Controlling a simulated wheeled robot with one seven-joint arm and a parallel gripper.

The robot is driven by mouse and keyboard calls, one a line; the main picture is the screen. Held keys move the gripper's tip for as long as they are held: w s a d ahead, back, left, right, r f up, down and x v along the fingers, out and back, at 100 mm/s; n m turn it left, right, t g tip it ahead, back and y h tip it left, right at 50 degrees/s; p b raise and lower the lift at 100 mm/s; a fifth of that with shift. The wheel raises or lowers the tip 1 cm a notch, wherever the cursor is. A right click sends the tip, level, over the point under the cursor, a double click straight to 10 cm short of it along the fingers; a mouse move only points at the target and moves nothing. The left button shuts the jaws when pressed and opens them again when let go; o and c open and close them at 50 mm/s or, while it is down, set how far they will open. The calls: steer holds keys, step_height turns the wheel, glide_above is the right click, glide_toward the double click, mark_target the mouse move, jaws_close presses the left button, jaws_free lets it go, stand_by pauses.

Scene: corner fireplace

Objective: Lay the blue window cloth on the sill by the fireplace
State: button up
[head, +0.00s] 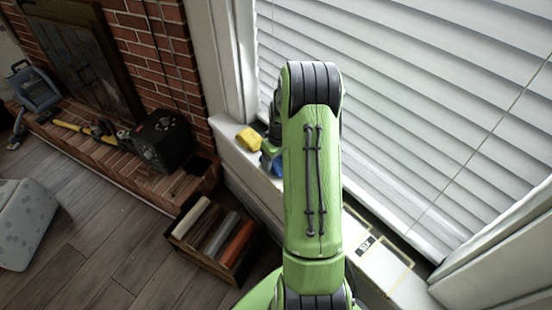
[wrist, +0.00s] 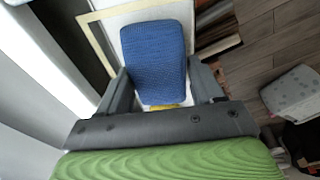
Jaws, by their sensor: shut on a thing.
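The blue window cloth (wrist: 153,52) is a folded, textured pad between the two fingers of my gripper (wrist: 162,84), which is shut on it. In the head view only a small blue part of the cloth (head: 271,164) shows left of my green arm; the arm hides most of my gripper. The white sill (head: 232,160) runs below the window blinds, and it shows behind the cloth in the wrist view (wrist: 112,28). I cannot tell whether the cloth touches the sill.
A yellow block (head: 248,138) lies on the sill close to the cloth. A label (head: 365,245) and pale yellow outlines mark the sill's nearer part. A crate of rolls (head: 215,242) stands on the floor below. A black box (head: 162,140) sits on the brick hearth.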

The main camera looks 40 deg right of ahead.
steer(key=shift+f+b, duration=0.5)
steer(key=shift+f, duration=0.15)
steer(key=o, duration=1.1)
steer(key=r+p, duration=0.1)
steer(key=r, duration=0.4)
steer(key=s+r+p, duration=0.1)
steer(key=r+p, duration=0.1)
steer(key=r, duration=0.3)
steer(key=s+r+p, duration=0.1)
steer(key=r+p, duration=0.1)
steer(key=r, duration=0.3)
steer(key=shift+s+r, duration=0.2)
steer(key=shift+r, duration=0.15)
